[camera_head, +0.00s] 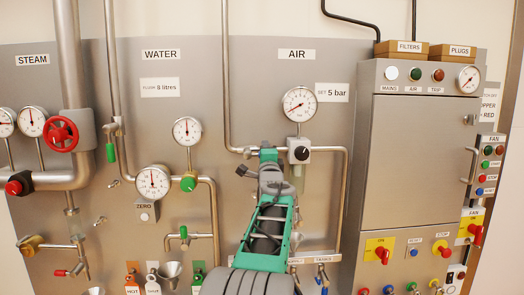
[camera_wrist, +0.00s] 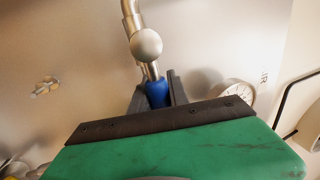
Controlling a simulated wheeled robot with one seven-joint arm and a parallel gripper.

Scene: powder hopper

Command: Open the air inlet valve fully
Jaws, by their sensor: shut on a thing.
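The air inlet valve's blue lever (camera_wrist: 157,92) shows in the wrist view, just below a metal pipe with a round pale knob (camera_wrist: 146,45). My gripper (camera_wrist: 156,84) has its dark fingers on both sides of the blue lever and is shut on it. In the head view, my gripper (camera_head: 268,155) is at the air pipe (camera_head: 228,80), below the AIR label (camera_head: 297,55). The lever and valve body are hidden there behind my green and grey arm end, and how far the valve is turned cannot be told.
An air gauge (camera_head: 299,104) and a regulator with a black knob (camera_head: 301,152) stand close right of my gripper. Water pipes with a green-knobbed valve (camera_head: 188,184) are to the left. A grey cabinet (camera_head: 415,150) stands to the right.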

